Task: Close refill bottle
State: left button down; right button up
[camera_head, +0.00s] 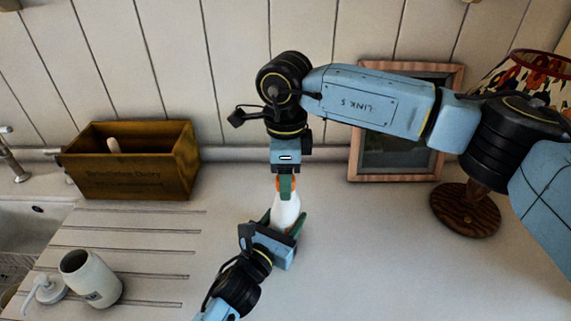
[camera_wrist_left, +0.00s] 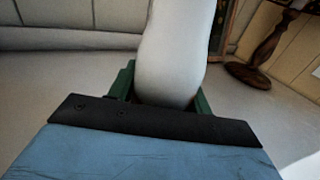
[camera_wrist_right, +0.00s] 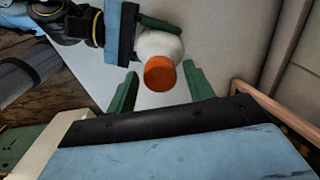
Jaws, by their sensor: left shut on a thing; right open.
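A white refill bottle (camera_head: 286,213) stands on the counter in the middle of the head view. My left gripper (camera_head: 288,222) is shut on its body from the front; the left wrist view shows the white bottle (camera_wrist_left: 175,55) between the green fingers (camera_wrist_left: 160,85). An orange cap (camera_wrist_right: 160,74) sits at the top of the bottle in the right wrist view. My right gripper (camera_wrist_right: 163,90) is open, pointing down from above, with its green fingers on either side of the cap, apart from it. Whether the cap is screwed tight cannot be told.
A wooden box (camera_head: 130,165) stands at the back left. An open pale dispenser bottle (camera_head: 91,278) and a white pump top (camera_head: 45,289) are at the front left. A picture frame (camera_head: 394,165) and a lamp (camera_head: 465,210) stand at the right. The front right counter is clear.

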jog(key=shift+c, duration=0.4)
jog(key=c, duration=0.9)
jog(key=o, duration=1.1)
jog(key=shift+o, duration=0.2)
jog(key=shift+r, duration=0.1)
notch_tip(320, 180, up, 12)
pick_arm(q)
jog(key=c, duration=0.6)
grip_release()
jog(key=shift+o, duration=0.2)
jog(key=shift+s, duration=0.1)
